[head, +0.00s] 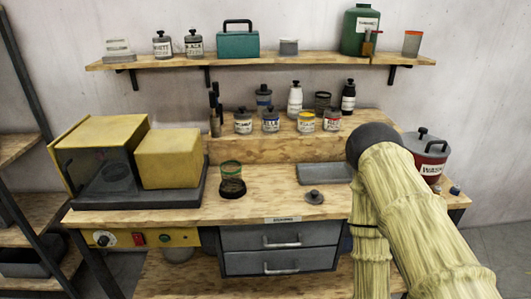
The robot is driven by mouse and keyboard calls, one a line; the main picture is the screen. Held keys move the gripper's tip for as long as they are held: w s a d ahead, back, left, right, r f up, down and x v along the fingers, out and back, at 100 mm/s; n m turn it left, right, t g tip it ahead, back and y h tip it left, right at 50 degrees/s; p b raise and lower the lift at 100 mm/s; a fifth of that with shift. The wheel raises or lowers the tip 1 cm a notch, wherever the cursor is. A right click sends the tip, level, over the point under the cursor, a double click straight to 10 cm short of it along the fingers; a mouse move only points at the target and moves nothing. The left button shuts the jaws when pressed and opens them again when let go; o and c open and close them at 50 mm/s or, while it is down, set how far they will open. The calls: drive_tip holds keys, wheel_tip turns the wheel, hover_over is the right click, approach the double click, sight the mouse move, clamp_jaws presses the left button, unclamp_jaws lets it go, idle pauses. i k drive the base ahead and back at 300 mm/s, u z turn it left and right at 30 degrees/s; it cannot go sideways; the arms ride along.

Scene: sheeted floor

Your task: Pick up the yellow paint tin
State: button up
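The yellow paint tin looks to be the small jar with a yellow rim and pale label (306,122), standing upright on the raised ledge at the back of the workbench. A red-rimmed jar (332,120) stands close on its right, and a blue-labelled jar (270,121) stands on its left with a gap between. My arm, in a pale ribbed sleeve with a dark rounded joint, rises from the lower right and reaches up over the bench's right side. My gripper does not show, so its state and hold are hidden.
A yellow machine (108,150) fills the bench's left end. Bottles stand behind the jars. A wall shelf (265,62) hangs above. A red tin (430,160) stands right.

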sight(306, 121)
drive_tip(key=u, duration=0.45)
drive_tip(key=k, duration=0.5)
drive_tip(key=u, duration=0.8)
drive_tip(key=i, duration=0.35)
drive_tip(key=z, duration=0.8)
drive_tip(key=i, duration=0.7)
drive_tip(key=z, duration=0.85)
